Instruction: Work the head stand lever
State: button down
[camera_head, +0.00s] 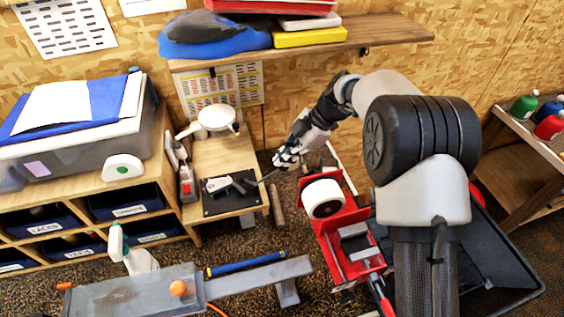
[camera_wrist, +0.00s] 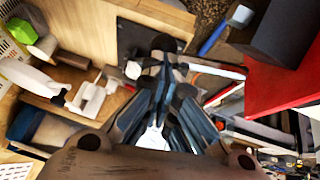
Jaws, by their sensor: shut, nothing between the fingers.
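The head stand (camera_head: 226,186) is a pale grey clamp-like piece on a black plate (camera_head: 222,205) on the low wooden bench. A thin dark lever (camera_head: 266,177) reaches from its right side toward my gripper (camera_head: 287,157). In the wrist view a dark round knob (camera_wrist: 163,43) shows just beyond the tips of my gripper (camera_wrist: 164,68), near the black plate (camera_wrist: 133,38). The fingers are shut with nothing between them. They are at or very near the lever's end; I cannot tell whether they touch it.
A red machine with a white roll (camera_head: 323,198) stands right of the bench. A white lamp-like piece (camera_head: 215,118) and bottles (camera_head: 186,182) are on the bench. A grey beam with a blue grip (camera_head: 246,264) lies in front. A shelf (camera_head: 300,48) hangs above.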

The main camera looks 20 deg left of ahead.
jog(key=f+b, duration=0.1)
jog(key=b, duration=0.1)
jog(key=w+d+f+y+b, duration=0.1)
jog(key=b, duration=0.1)
jog(key=f+g+b, duration=0.1)
jog(key=shift+w+d+b, duration=0.25)
jog(key=shift+d+b, duration=0.15)
